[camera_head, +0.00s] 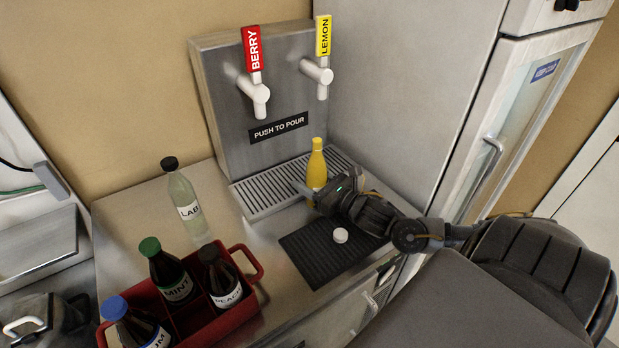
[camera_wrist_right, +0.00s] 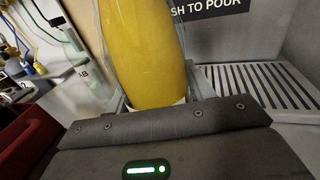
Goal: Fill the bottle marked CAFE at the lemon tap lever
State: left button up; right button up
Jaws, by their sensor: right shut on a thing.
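A bottle (camera_head: 317,165) stands upright at the drip tray's front right, yellow up to its neck and with no cap on it. It also fills the middle of the right wrist view (camera_wrist_right: 145,50). No CAFE marking shows on its visible side. My right gripper (camera_head: 314,192) is shut around its lower part. The yellow LEMON lever (camera_head: 323,36) stands upright on its white tap (camera_head: 318,72), above and behind the bottle. No stream shows from the spout. A white cap (camera_head: 340,235) lies on the black mat (camera_head: 308,256).
The red BERRY lever (camera_head: 252,50) is left of LEMON. A slotted drip tray (camera_head: 262,197) lies below the taps. A LAB bottle (camera_head: 187,208) stands on the counter. A red crate (camera_head: 232,318) holds MINT (camera_head: 168,274), PEACH (camera_head: 221,280) and a blue-capped bottle (camera_head: 133,325). A fridge (camera_head: 400,90) stands right.

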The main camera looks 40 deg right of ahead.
jog(key=shift+s+a+r+p, duration=0.15)
jog(key=shift+s+p, duration=0.35)
jog(key=shift+s, duration=0.8)
jog(key=shift+s, duration=0.1)
jog(key=s+a+p, duration=0.1)
jog(key=s+p, duration=0.4)
jog(key=s, duration=0.6)
jog(key=shift+s+a, duration=0.2)
jog(key=shift+s, duration=0.15)
